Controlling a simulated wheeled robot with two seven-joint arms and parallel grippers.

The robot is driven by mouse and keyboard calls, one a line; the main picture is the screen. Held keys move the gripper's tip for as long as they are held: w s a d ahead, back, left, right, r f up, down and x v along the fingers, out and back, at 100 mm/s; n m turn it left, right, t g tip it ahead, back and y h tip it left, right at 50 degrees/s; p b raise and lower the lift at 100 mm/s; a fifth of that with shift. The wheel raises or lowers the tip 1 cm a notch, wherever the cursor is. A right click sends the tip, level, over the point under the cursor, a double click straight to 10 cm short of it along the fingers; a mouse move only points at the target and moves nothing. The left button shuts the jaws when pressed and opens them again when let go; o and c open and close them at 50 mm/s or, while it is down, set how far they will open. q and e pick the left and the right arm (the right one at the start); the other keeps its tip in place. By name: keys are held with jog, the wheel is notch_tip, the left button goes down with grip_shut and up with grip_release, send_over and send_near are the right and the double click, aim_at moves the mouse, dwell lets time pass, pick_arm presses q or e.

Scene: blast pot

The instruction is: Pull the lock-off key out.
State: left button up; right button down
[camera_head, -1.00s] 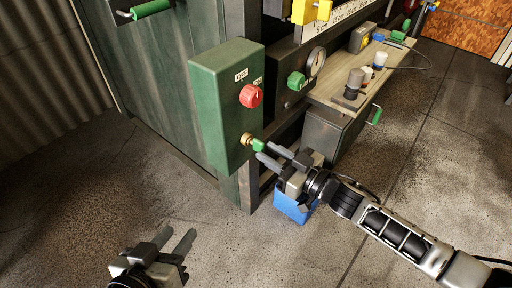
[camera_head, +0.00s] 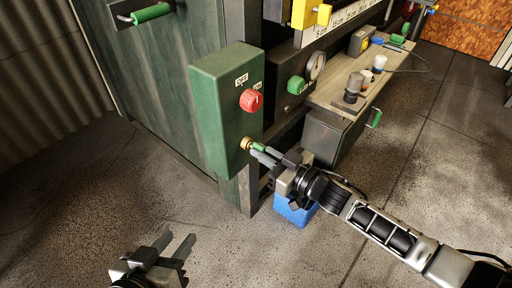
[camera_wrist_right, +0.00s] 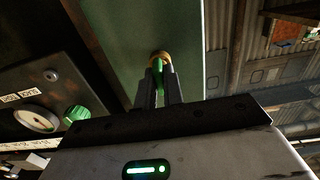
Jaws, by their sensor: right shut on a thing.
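The lock-off key has a green handle (camera_head: 259,147) and sits at a brass lock (camera_head: 246,143) low on the front of the green switch box (camera_head: 222,110). My right gripper (camera_head: 268,155) is shut on the green handle. In the right wrist view the fingers (camera_wrist_right: 159,88) lie on both sides of the green key (camera_wrist_right: 158,70), with the brass collar (camera_wrist_right: 160,56) just beyond the tips. The key's shaft inside the lock is hidden. My left gripper (camera_head: 174,248) is open and empty, low over the floor at bottom left.
A red knob (camera_head: 251,100) sits above the lock on the box. A blue container (camera_head: 296,208) stands on the floor below my right gripper. A wooden bench (camera_head: 335,90) with several small items is at the right.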

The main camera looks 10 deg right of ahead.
jog(key=shift+s+d+p, duration=0.35)
jog(key=shift+s+d, duration=0.05)
jog(key=shift+s, duration=0.1)
dwell(0.4)
jog(key=shift+p+v, duration=0.95)
jog(key=shift+v, duration=1.1)
jog(key=shift+s+r, duration=0.1)
